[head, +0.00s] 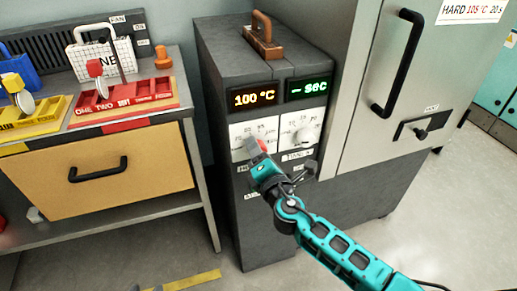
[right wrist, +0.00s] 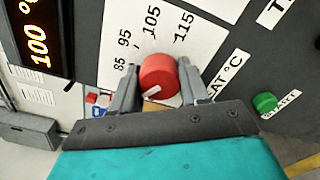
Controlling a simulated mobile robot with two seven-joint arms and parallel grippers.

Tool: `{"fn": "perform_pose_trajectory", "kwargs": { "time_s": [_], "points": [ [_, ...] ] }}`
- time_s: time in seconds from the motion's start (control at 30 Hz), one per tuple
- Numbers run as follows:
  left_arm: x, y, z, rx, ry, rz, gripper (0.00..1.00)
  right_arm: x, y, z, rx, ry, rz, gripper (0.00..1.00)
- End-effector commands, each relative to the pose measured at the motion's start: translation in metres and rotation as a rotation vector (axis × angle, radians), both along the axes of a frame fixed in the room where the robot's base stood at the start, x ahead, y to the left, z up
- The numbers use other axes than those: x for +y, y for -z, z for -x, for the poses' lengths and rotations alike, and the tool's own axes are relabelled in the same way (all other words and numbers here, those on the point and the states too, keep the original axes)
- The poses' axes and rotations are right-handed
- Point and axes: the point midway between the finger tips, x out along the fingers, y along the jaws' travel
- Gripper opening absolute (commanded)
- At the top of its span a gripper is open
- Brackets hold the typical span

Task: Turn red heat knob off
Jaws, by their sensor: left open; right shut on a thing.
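The red heat knob (right wrist: 159,77) is on a white dial plate marked 85, 95, 105 and 115, above a HEAT °C label. A white mark on its face lies toward the lower left in the right wrist view. In the head view only a bit of the red knob (head: 263,146) shows past my gripper. My right gripper (right wrist: 157,69) is shut on the knob, one finger on each side. It also shows at the dial panel in the head view (head: 260,153). The display (head: 254,98) above reads 100 °C. My left gripper is not in view.
A green button (right wrist: 264,102) is beside the dial plate. A bench (head: 160,118) with red and yellow racks stands at left; a tall cabinet (head: 362,150) stands at right.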

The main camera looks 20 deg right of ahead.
Motion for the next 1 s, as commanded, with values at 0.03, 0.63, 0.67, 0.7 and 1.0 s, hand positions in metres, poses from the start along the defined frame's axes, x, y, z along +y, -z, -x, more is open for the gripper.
{"fn": "perform_pose_trajectory", "kwargs": {
  "time_s": [0.03,0.63,0.67,0.7,1.0],
  "points": [
    [0.0,-0.002,0.0,-0.001,-0.002,0.001,0.43,0.004,-0.003,0.0,-0.004,-0.01,0.043,0.14],
    [0.01,-0.007,0.006,0.005,-0.022,-0.013,0.43,0.003,0.0,0.0,-0.02,-0.01,0.574,0.14],
    [0.01,-0.007,0.005,0.005,-0.023,-0.014,0.43,0.003,0.001,0.001,-0.021,-0.01,0.594,0.14],
    [0.011,-0.007,0.006,0.006,-0.024,-0.016,0.43,0.003,0.001,0.001,-0.021,-0.01,0.62,0.14],
    [0.014,-0.009,0.006,0.005,-0.024,-0.026,0.43,0.002,0.003,0.001,-0.024,-0.01,0.748,0.14]
  ]
}}
